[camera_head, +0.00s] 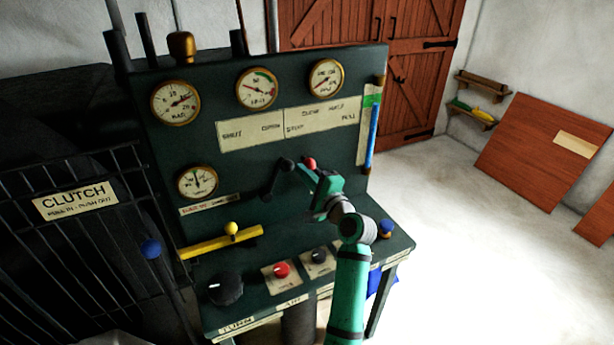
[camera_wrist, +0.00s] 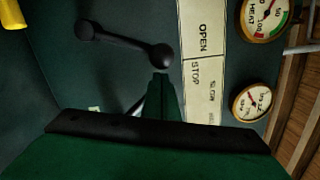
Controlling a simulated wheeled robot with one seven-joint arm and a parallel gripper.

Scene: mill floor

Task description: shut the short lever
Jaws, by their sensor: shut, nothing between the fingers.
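The short lever (camera_head: 276,182) is a black arm with a black ball knob, on the front of the dark green panel. In the head view it leans up and to the right from its pivot. In the wrist view the lever (camera_wrist: 122,42) runs from its pivot at left to its larger knob, beside the word OPEN on the label plate (camera_wrist: 199,45). My gripper (camera_head: 299,168) is shut and empty, with its tips just right of the knob. In the wrist view the gripper tips (camera_wrist: 161,80) sit close below the knob; I cannot tell whether they touch.
A red knob (camera_head: 311,163) shows right beside my gripper, its stem hidden. Dial gauges (camera_head: 257,88) and a label plate (camera_head: 290,124) are above. A yellow bar (camera_head: 220,242), a red button (camera_head: 282,270) and a black dial (camera_head: 226,288) are below. Open floor (camera_head: 450,200) lies right.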

